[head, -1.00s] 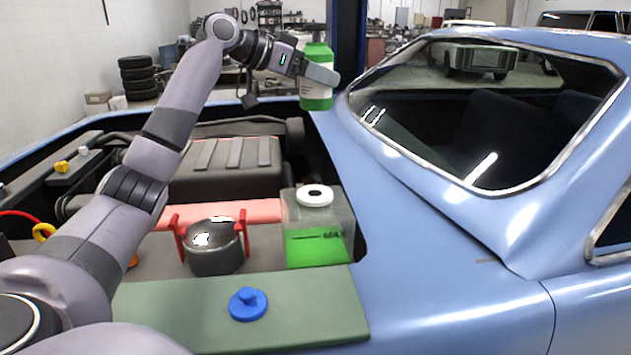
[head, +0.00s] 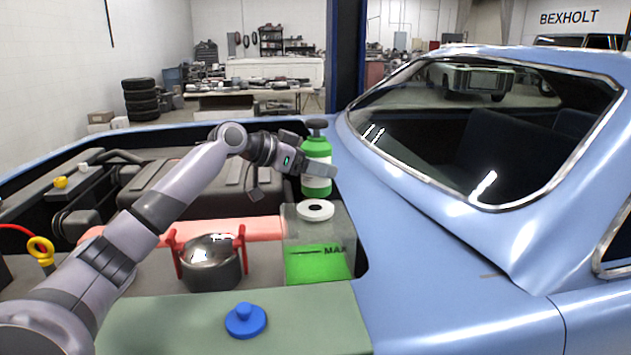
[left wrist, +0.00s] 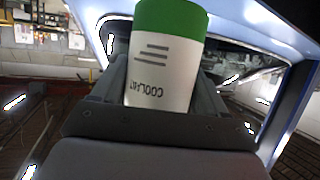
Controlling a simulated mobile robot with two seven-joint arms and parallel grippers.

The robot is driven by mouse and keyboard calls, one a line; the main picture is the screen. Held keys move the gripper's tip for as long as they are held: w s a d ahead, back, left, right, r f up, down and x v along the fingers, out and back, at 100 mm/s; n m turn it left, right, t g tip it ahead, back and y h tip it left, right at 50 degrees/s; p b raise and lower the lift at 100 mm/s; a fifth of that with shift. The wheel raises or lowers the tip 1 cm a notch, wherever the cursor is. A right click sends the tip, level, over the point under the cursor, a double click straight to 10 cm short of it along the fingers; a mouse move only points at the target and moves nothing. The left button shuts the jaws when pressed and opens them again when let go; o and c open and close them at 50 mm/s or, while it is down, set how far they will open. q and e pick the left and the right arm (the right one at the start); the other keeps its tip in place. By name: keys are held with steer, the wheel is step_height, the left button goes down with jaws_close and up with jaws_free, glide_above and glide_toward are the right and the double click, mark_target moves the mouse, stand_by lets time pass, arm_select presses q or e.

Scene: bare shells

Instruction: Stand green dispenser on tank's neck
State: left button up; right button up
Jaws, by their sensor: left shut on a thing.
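My left gripper (head: 318,168) is shut on the green dispenser (head: 316,149), a green bottle with a white label and a dark cap. The bottle is upright. In the head view its base shows just above and behind the tank's neck (head: 315,210), a white ring with a dark opening. I cannot tell whether they touch. The tank (head: 330,238) is translucent with green liquid and a MAX mark. In the left wrist view the dispenser (left wrist: 165,60) sits between the fingers, its label reading COOLANT. My right gripper is not in view.
A blue cap (head: 245,320) lies on the green ledge (head: 180,320) in front. A metal pot-like part (head: 211,262) between red brackets stands left of the tank. The blue car body (head: 430,270) rises at right. An engine block lies behind.

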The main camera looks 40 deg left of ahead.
mark_target(316, 179)
arm_select(q)
step_height(316, 179, down, 4)
steer(key=shift+r, duration=0.25)
steer(key=o, duration=1)
steer(key=shift+f, duration=0.2)
steer(key=o, duration=0.4)
steer(key=shift+r, duration=0.1)
